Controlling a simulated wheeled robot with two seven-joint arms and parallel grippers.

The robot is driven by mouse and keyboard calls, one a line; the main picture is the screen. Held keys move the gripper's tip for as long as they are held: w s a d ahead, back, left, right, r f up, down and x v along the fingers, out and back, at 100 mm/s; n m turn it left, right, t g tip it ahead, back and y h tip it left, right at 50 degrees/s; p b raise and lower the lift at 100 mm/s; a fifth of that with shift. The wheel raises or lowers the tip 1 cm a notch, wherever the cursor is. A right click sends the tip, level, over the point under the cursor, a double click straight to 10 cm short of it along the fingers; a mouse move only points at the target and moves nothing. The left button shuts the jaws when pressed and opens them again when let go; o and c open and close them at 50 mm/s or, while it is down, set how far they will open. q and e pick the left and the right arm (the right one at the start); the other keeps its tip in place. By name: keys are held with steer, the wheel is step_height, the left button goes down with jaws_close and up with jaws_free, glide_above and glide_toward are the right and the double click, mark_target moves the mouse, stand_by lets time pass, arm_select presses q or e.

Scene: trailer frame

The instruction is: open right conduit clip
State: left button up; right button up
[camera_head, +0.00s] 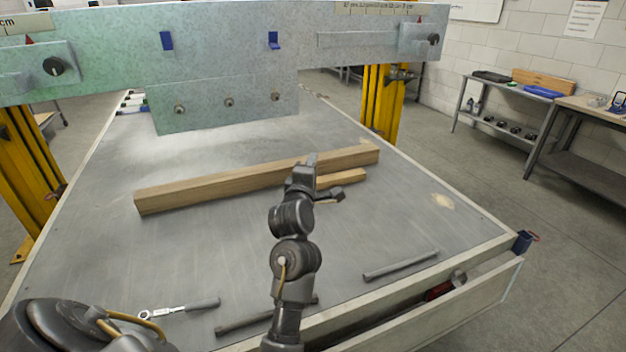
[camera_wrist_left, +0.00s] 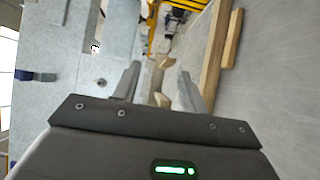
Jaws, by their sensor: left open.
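The right conduit clip appears to be the small blue piece (camera_head: 273,40) on the upper right of the speckled panel (camera_head: 235,20). Its lower end juts out. In the left wrist view a dark blue piece (camera_wrist_left: 23,75) at the left edge looks like the same clip. My left gripper (camera_head: 311,160) is above the long beam, in front of and below the panel, apart from the clip. Its fingers (camera_wrist_left: 157,88) are spread and empty in the left wrist view, which is turned on its side. My right gripper is not in view.
A second blue clip (camera_head: 166,40) sits further left on the panel. A lower plate (camera_head: 205,118) carries three bolts. A long wooden beam (camera_head: 225,183) and a shorter piece (camera_head: 350,177) lie on the table (camera_head: 90,245). Tools and rods lie near the front edge. Yellow posts (camera_head: 380,105) flank the panel.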

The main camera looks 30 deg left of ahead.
arm_select(q)
steer(key=shift+s+d+f+m+h, duration=0.2)
steer(key=shift+f+m, duration=0.2)
steer(key=shift+f, duration=0.15)
steer(key=shift+s+d+f+m+h, duration=0.2)
steer(key=shift+f+m, duration=0.2)
steer(key=shift+f, duration=0.1)
